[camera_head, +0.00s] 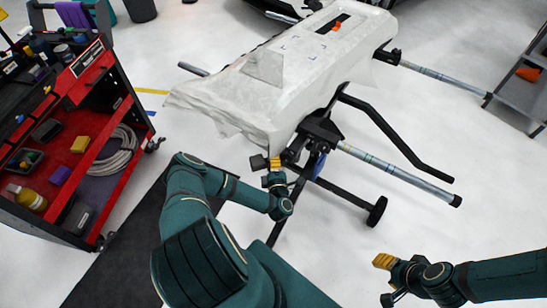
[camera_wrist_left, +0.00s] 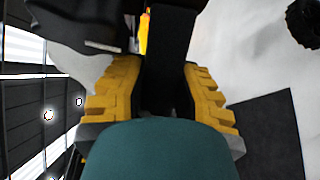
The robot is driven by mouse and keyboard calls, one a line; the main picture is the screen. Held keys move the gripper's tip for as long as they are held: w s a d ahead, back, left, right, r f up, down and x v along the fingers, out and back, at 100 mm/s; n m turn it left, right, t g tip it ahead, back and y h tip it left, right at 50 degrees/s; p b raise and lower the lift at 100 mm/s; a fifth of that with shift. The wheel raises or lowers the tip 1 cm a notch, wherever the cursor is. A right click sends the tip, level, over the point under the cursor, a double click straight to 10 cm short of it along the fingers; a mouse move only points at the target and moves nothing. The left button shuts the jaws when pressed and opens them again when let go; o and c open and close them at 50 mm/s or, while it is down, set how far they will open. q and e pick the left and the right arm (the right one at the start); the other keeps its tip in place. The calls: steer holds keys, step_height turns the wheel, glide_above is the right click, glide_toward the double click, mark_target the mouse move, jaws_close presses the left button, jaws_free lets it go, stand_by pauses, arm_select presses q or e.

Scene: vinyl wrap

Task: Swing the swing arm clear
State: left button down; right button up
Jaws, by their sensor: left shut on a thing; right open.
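A stand (camera_head: 318,130) carries a large panel draped in pale wrap (camera_head: 290,75). Silver tubular arms with black ends reach out from the stand, one at the lower right (camera_head: 400,175) and one at the upper right (camera_head: 435,73); I cannot tell which is the swing arm. My left gripper (camera_head: 266,163) is at the near end of the stand, below the wrap's edge. In the left wrist view its yellow fingers (camera_wrist_left: 160,95) are on both sides of a black bar (camera_wrist_left: 172,60), shut on it. My right gripper (camera_head: 384,264) is open and empty, apart from the stand at the lower right.
A red and black tool cart (camera_head: 85,135) with bottles and a coiled hose stands at the left. A black bent bar (camera_head: 400,142) and a wheeled leg (camera_head: 350,192) stick out from the stand. A grey shelf (camera_head: 520,80) is at the right. White floor is clear between.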

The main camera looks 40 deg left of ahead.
arm_select(q)
steer(key=shift+s+d+n+g+y, duration=0.2)
steer(key=shift+d+n+g+y, duration=0.2)
steer(key=shift+d+g, duration=0.1)
steer(key=shift+a, duration=0.1)
steer(key=c, duration=0.7)
jaws_free()
steer(key=shift+o, duration=0.2)
steer(key=v, duration=1.2)
steer(key=shift+c, duration=0.2)
